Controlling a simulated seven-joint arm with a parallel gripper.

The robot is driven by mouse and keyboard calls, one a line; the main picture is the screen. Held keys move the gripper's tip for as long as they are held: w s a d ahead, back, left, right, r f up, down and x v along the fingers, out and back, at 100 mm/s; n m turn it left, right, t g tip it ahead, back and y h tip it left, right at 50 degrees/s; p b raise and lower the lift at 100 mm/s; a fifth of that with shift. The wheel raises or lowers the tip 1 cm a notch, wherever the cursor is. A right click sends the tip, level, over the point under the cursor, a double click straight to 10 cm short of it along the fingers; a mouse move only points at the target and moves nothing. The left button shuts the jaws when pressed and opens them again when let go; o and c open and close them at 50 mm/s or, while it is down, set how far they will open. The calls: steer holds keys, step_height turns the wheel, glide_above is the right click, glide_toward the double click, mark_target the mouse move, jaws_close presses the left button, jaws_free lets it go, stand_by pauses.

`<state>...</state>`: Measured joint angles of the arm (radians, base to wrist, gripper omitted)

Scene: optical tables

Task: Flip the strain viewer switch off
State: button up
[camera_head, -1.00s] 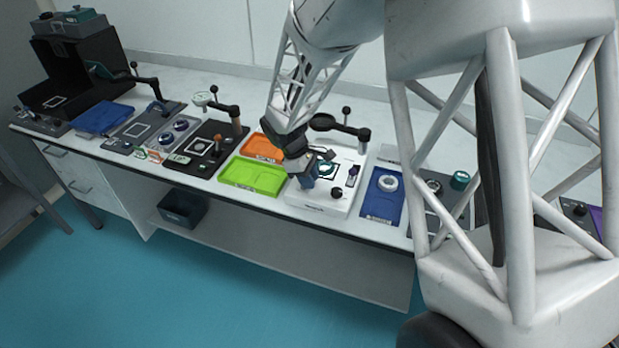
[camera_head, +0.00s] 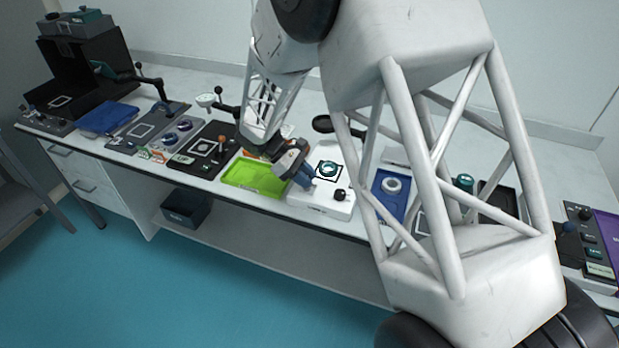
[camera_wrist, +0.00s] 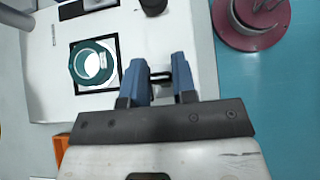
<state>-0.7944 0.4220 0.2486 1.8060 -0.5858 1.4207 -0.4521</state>
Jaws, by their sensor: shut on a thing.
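The strain viewer (camera_head: 312,208) is a white box on the bench with a teal-ringed round window (camera_head: 328,169) in a black square outline and a black knob (camera_head: 340,195) near its front right. The box also fills the left of the wrist view (camera_wrist: 40,95). My gripper (camera_head: 304,181) is at the box's front left. In the wrist view its two blue fingers (camera_wrist: 160,72) are a little apart, on either side of a small dark part, the switch (camera_wrist: 161,80). The fingers cover most of the switch, so its position cannot be told.
A lime-green tray (camera_head: 250,180) lies close on the left. A blue tray with a white ring (camera_head: 388,205) lies to the right, partly behind my arm. An orange tray (camera_wrist: 60,148) shows at the lower left of the wrist view. Open floor (camera_head: 130,270) lies in front of the bench.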

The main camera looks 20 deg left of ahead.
steer(key=h, duration=0.2)
steer(key=a+h, duration=0.1)
steer(key=h, duration=0.1)
steer(key=a+h, duration=0.1)
steer(key=h, duration=0.1)
steer(key=shift+a+f, duration=0.1)
steer(key=shift+f, duration=0.3)
steer(key=shift+h, duration=0.3)
steer(key=o, duration=0.9)
steer(key=shift+a+r, duration=0.25)
steer(key=shift+a, duration=1.7)
steer(key=shift+a+r, duration=0.2)
steer(key=shift+a, duration=1.75)
